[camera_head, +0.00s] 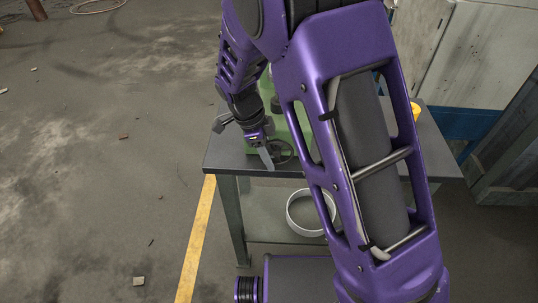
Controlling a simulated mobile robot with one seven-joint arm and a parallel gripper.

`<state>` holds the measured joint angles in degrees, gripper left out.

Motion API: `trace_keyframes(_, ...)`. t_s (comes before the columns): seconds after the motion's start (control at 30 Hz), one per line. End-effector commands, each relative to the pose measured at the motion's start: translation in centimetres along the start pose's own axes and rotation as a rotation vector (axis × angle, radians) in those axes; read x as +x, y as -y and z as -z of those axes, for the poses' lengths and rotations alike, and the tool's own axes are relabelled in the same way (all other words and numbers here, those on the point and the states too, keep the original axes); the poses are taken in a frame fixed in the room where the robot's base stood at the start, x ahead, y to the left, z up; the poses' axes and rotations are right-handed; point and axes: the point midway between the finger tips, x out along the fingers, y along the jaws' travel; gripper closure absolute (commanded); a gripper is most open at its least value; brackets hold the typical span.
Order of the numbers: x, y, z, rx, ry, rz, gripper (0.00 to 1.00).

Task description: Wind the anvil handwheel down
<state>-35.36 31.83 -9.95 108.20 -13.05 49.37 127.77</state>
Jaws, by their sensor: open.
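The handwheel (290,153) shows as a thin dark ring at the front of the green machine (298,128), near the table's front left edge. My gripper (262,152) is open and points down at the left side of the wheel. A pale finger overlaps the wheel's left part in the picture. I cannot tell whether it touches the rim. I see nothing held. My purple arm hides much of the machine, so the anvil cannot be made out.
The machine stands on a dark table (228,158). A round pale container (309,212) sits on the lower shelf. A yellow object (415,111) is at the right behind my arm. Cabinets (478,55) stand at the back right. The floor at the left is mostly clear, with small debris.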

Motion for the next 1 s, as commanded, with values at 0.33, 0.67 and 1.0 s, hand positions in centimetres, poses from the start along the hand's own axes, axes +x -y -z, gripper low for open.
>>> trace_keyframes(0.33,-2.7,0.1,-0.1,-0.001,0.002,0.003,0.59)
trace_keyframes(0.67,-10.8,0.1,-0.1,0.0,0.003,0.004,0.59)
trace_keyframes(1.0,-16.6,0.1,0.0,0.0,0.001,0.002,0.59)
